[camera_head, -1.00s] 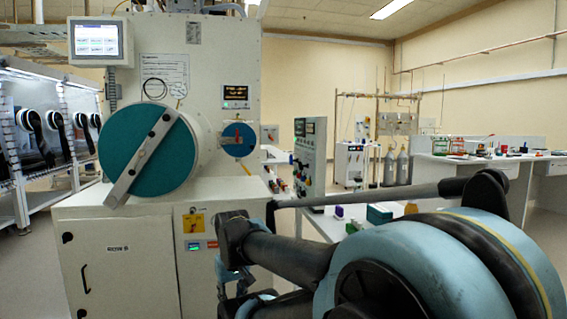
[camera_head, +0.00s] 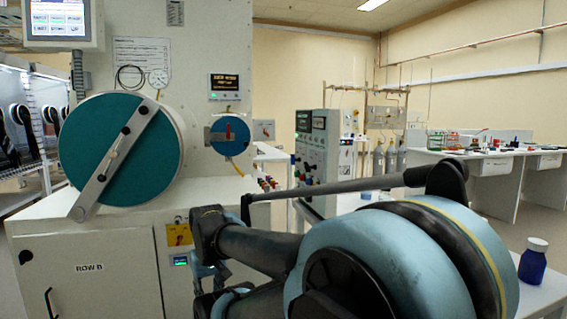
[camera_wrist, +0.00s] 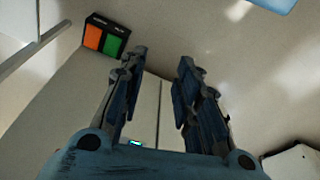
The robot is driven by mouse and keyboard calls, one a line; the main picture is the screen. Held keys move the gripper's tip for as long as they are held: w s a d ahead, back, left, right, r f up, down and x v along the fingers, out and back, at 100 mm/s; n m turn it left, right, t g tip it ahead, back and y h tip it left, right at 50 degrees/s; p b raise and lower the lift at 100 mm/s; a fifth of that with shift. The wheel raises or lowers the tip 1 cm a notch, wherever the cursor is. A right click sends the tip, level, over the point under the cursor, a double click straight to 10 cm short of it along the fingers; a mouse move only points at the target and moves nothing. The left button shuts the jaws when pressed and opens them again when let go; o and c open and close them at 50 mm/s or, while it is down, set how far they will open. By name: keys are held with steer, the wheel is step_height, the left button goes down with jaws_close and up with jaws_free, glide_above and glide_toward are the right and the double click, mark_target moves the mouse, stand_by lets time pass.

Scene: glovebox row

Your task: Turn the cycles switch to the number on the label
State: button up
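No switch marked cycles is readable in either view. A control panel (camera_head: 311,150) with several small knobs and lights stands right of the large white cabinet; its markings are too small to read. A yellow label (camera_head: 179,235) is on the cabinet front, its text unreadable, above a small green-lit display (camera_head: 181,261). In the wrist view a box with orange and green buttons (camera_wrist: 105,38) is at upper left, beyond the left finger. My gripper (camera_wrist: 163,58) is open and empty, with nothing between its fingers. In the head view my arm mostly hides it.
The cabinet has a large teal round door (camera_head: 122,150) with a grey bar and a small blue round door (camera_head: 230,136). A side bench with a dark blue bottle (camera_head: 533,260) is at right.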

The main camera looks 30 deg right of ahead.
steer(key=m+g+h, duration=0.7)
steer(key=m+h, duration=1)
glide_toward(293, 160)
steer(key=x, duration=0.7)
steer(key=shift+w+d, duration=0.3)
steer(key=shift+d, duration=0.05)
jaws_close()
